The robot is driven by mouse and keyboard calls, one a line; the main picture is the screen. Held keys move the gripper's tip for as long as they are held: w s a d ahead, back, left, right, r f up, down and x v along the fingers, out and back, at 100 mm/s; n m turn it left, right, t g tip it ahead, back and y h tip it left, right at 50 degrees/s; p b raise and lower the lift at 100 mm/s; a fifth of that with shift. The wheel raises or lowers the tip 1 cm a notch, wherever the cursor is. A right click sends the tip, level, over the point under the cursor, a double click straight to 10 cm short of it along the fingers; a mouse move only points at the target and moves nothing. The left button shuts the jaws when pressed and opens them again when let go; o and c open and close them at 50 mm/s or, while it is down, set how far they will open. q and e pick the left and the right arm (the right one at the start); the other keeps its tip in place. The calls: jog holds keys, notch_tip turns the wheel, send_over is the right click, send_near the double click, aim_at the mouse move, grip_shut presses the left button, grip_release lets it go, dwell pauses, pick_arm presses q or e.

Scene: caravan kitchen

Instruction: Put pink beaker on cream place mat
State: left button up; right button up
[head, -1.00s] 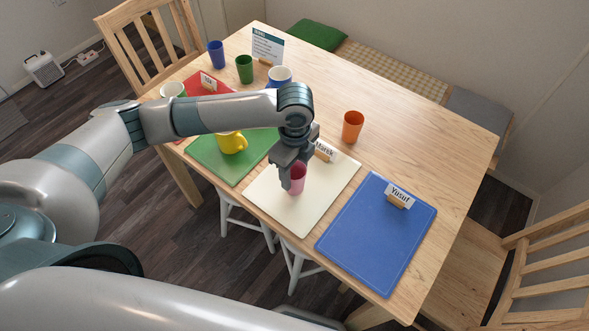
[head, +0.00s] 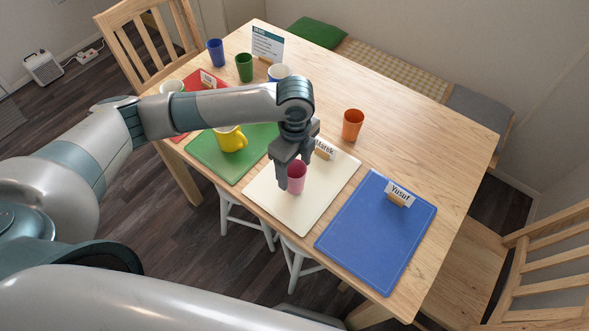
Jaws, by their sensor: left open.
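The pink beaker (head: 297,178) stands upright on the cream place mat (head: 290,215), near the mat's middle. My left gripper (head: 293,174) is right at the beaker from above, its fingers open around the beaker's upper part. Whether a finger still touches the beaker I cannot tell. A name card reading Marek (head: 325,150) stands at the mat's far edge, partly hidden by the gripper. My right gripper is not in view.
A blue mat (head: 375,245) with a Yusuf card lies to the right, and a green mat (head: 215,165) with a yellow mug (head: 230,139) to the left. An orange beaker (head: 352,125) stands beyond the cream mat. The table's right part is clear.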

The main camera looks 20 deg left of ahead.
pick_arm(q)
notch_tip(320, 180, up, 11)
jog(key=b, duration=0.1)
jog(key=shift+b, duration=0.35)
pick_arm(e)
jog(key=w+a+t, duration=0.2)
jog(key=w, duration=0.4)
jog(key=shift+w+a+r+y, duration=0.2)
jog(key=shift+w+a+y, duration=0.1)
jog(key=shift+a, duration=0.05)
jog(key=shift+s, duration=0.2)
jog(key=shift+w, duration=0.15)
